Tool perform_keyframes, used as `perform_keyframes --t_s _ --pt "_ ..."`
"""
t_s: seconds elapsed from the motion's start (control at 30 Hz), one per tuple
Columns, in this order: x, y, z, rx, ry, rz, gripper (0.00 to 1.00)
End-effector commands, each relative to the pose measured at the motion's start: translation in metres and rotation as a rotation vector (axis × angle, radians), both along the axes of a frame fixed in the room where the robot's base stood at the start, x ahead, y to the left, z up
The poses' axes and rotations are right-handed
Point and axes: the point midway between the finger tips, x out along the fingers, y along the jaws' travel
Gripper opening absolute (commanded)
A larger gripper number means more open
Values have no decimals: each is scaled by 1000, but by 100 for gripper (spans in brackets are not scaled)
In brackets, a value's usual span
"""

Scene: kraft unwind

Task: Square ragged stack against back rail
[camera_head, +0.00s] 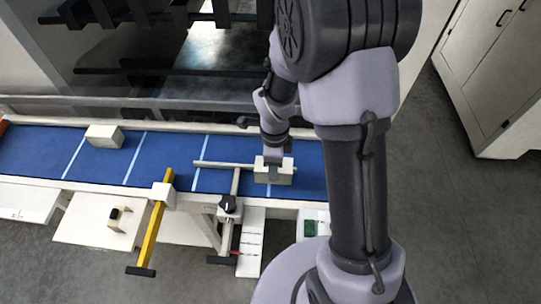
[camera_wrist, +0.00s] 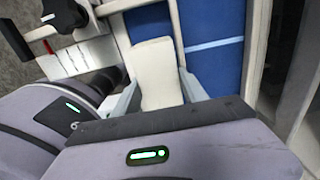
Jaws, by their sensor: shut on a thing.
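A beige block-like stack (camera_head: 284,178) sits on the right part of the blue belt, below my gripper (camera_head: 273,158). In the wrist view the stack (camera_wrist: 158,68) lies between the two fingers of my gripper (camera_wrist: 161,92), which is shut on it. Single sheets cannot be told apart, so I cannot tell how ragged it is. A pale rail (camera_head: 150,103) runs along the belt's far edge, with the stack clearly apart from it. A second beige stack (camera_head: 104,137) rests on the belt at the left, near that far edge.
A grey bar (camera_head: 222,165) on a post with a black knob (camera_head: 229,204) lies just left of my gripper. A yellow bar (camera_head: 152,235) juts toward the front.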

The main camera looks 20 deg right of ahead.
Motion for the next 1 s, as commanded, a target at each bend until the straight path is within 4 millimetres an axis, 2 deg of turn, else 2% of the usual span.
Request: perform_keyframes --t_s 1.0 --pt "0 0 -42 0 0 0 4"
